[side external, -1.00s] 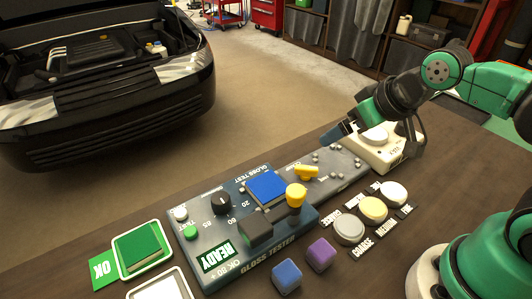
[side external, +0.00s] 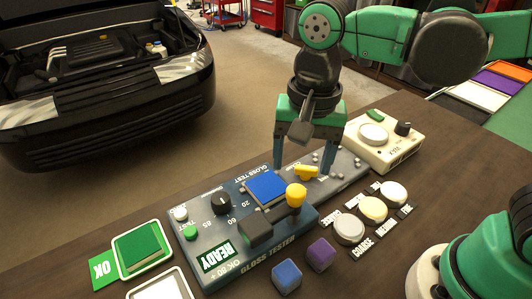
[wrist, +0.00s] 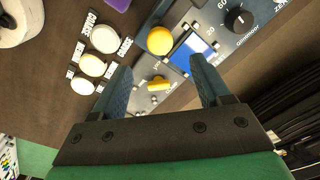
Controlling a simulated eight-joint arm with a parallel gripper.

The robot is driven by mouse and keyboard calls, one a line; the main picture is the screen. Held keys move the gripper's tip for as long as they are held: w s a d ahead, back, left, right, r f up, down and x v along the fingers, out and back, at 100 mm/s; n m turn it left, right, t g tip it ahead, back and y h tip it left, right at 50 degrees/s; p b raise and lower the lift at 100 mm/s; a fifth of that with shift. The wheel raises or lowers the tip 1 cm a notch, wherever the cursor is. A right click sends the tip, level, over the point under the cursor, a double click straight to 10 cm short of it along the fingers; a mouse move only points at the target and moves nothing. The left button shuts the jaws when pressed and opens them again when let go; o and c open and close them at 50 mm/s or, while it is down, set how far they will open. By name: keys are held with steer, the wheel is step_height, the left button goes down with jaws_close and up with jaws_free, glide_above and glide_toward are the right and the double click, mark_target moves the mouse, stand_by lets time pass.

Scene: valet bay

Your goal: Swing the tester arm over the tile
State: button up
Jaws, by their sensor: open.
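The gloss tester (side external: 232,203) lies on the bench with a READY display. Its blue tile (side external: 267,188) is flat on top and uncovered, and also shows in the wrist view (wrist: 190,50). The tester arm, with a dark head (side external: 256,231) and a yellow knob (side external: 296,193), sits beside the tile on its near side. The knob is also in the wrist view (wrist: 160,41). A small yellow lever (side external: 306,172) sits right of the tile. My gripper (side external: 303,170) is open and empty, pointing down, its fingers on either side of the lever; I cannot tell whether they touch anything.
Coarse, medium and fine pads (side external: 373,209) lie at the right. Blue (side external: 287,275) and purple (side external: 321,253) cubes stand in front. A cream box (side external: 384,143) is behind right. A green pad on an OK tray (side external: 122,272) is at left. A car (side external: 100,80) stands beyond the bench.

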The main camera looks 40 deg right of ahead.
mark_target(296, 190)
steer(key=shift+s+a, duration=0.1)
steer(key=shift+a, duration=0.25)
steer(key=shift+f+m, duration=0.25)
steer(key=shift+m, duration=0.05)
steer(key=shift+f, duration=2.55)
jaws_close()
